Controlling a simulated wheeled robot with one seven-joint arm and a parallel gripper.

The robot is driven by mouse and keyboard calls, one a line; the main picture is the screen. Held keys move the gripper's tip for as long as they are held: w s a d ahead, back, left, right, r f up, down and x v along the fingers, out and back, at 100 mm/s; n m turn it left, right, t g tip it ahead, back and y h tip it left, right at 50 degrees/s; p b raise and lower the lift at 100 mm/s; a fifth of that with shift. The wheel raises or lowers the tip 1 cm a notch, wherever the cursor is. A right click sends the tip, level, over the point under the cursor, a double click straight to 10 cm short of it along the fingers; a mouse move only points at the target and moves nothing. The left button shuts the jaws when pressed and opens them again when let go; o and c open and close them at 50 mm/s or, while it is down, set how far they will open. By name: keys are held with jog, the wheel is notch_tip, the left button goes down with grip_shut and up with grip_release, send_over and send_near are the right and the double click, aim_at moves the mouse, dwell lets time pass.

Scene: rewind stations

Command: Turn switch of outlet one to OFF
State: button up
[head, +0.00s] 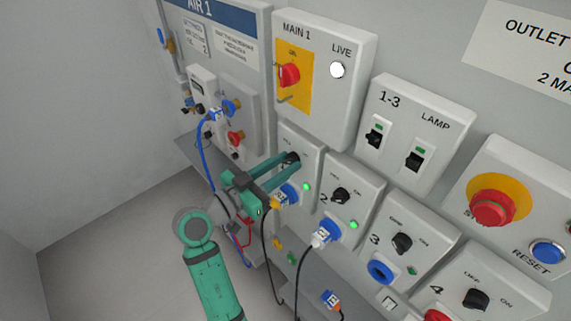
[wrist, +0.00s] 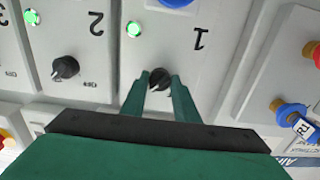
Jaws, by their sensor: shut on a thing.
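Outlet one's switch is a black rotary knob (wrist: 159,79) on the white panel marked 1 in the wrist view. My gripper (wrist: 160,83) has its two green fingers on either side of this knob, shut on it. In the head view my gripper (head: 287,164) reaches the top of outlet one's panel (head: 310,148), and the fingers hide most of the knob. The knob's exact angle is hard to tell. A green light (head: 306,187) glows on this panel, and it also shows in the wrist view (wrist: 134,28).
Outlet two's knob (head: 341,196) stands close at the right, with a lit green light and a plug (head: 325,233) below. Outlet three's knob (head: 402,243) is further right. The MAIN 1 box (head: 325,75) is above. Cables hang below my gripper.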

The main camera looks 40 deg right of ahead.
jog(key=shift+a, duration=0.1)
jog(key=shift+n, duration=8.9)
jog(key=shift+s, duration=0.1)
jog(key=o, duration=1.1)
jog(key=shift+c, duration=0.2)
jog(key=shift+r, duration=0.1)
